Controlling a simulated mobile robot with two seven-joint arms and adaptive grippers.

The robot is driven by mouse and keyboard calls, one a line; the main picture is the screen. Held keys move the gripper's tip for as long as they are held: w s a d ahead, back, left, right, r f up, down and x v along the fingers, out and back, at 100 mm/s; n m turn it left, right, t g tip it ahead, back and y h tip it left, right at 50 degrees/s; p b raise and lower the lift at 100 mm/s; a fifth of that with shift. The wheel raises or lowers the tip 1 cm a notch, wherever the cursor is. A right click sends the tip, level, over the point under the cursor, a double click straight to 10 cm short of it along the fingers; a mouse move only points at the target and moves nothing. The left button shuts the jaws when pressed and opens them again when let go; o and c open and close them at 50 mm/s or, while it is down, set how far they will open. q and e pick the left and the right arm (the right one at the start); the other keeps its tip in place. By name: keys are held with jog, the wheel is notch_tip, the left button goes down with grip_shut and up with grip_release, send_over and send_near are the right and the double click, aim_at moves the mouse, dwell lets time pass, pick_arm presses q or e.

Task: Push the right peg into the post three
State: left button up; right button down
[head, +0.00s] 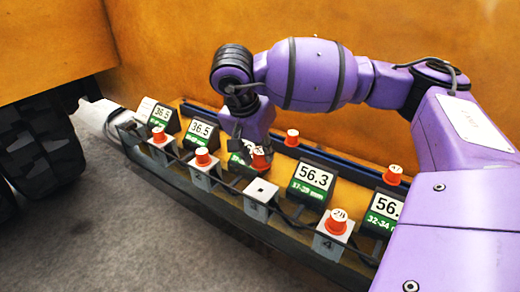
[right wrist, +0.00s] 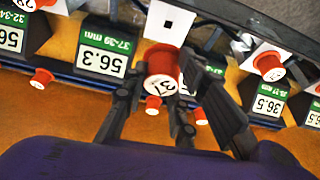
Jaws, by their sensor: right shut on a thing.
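My right gripper (head: 252,155) is shut on a red-orange peg (head: 260,162). In the right wrist view, the gripper (right wrist: 160,88) has its fingers on both sides of this peg (right wrist: 162,68), whose pale end reads 37. Post three (head: 261,190) is a grey block with a bare pale top and a small dark square hole. The held peg is behind and above it in the head view, apart from it. The post's top (right wrist: 168,22) shows just beyond the peg in the right wrist view. My left gripper is not in view.
Neighbouring posts hold red pegs (head: 202,157) and (head: 337,221). Loose-looking red pegs (head: 292,137) and (head: 393,174) stand behind the signs. A 56.3 sign (head: 312,178) marked 37-39 mm stands right of the gripper. A dark cable runs along the posts. An orange wall (head: 180,45) rises behind.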

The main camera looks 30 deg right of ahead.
aim_at(258, 166)
jog(key=shift+f, duration=0.8)
notch_tip(258, 166, down, 3)
jog(key=shift+r+b, duration=0.2)
jog(key=shift+b, duration=0.45)
jog(key=shift+f, duration=0.55)
pick_arm(q)
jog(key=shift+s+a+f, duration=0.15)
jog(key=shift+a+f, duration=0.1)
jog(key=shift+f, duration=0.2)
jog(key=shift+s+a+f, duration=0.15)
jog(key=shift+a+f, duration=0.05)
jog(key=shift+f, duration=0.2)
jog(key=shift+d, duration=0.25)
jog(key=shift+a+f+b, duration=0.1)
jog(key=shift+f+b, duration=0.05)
jog(key=shift+b, duration=0.15)
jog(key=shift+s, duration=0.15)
pick_arm(e)
jog(key=shift+f, duration=0.2)
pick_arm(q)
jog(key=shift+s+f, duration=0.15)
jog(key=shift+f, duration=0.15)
pick_arm(e)
jog(key=shift+f, duration=0.35)
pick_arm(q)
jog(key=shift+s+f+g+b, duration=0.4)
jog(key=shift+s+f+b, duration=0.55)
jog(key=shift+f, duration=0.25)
pick_arm(e)
jog(key=shift+f, duration=1.65)
